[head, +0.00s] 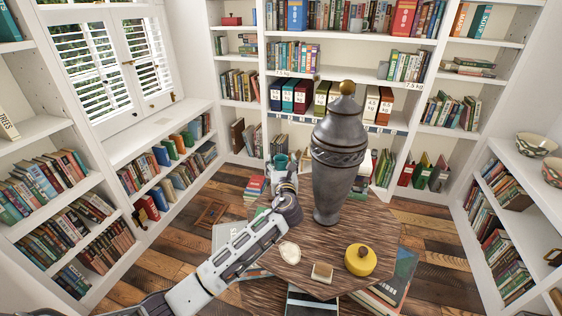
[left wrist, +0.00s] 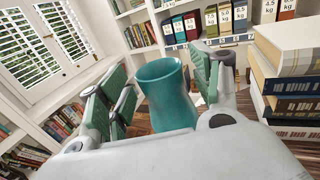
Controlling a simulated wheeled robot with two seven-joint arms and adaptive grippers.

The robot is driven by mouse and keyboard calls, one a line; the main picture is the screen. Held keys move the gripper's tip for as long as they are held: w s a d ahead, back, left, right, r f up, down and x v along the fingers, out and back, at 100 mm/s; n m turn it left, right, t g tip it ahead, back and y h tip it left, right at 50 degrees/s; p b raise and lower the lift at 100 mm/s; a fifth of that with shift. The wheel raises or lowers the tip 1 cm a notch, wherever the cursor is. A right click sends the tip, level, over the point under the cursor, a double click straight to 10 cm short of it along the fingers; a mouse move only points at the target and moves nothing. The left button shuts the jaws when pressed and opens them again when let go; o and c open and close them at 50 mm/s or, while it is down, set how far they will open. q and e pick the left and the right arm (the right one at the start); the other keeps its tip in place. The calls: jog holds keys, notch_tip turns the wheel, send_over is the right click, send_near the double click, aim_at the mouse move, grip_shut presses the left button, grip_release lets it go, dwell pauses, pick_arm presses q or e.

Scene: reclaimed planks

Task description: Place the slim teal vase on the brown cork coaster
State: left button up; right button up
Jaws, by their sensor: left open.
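The slim teal vase (head: 280,160) shows in the head view just past the tip of my left gripper (head: 285,176), at the far side of the wooden table (head: 345,226). In the left wrist view the vase (left wrist: 163,95) stands between the two open fingers of my left gripper (left wrist: 160,88); its lower part is hidden by the gripper body. I cannot tell whether a finger touches it. A small tan square piece (head: 322,272) lies near the table's front edge; I cannot tell surely whether it is the cork coaster. My right gripper is not in view.
A tall dark grey urn (head: 338,165) stands right of my left gripper. A yellow lidded pot (head: 360,260) and a pale oval piece (head: 290,253) sit on the table's front part. A book stack (left wrist: 290,70) rises close to the right in the left wrist view.

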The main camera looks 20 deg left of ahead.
pick_arm(q)
jog(key=v, duration=1)
jog(key=shift+p, duration=0.3)
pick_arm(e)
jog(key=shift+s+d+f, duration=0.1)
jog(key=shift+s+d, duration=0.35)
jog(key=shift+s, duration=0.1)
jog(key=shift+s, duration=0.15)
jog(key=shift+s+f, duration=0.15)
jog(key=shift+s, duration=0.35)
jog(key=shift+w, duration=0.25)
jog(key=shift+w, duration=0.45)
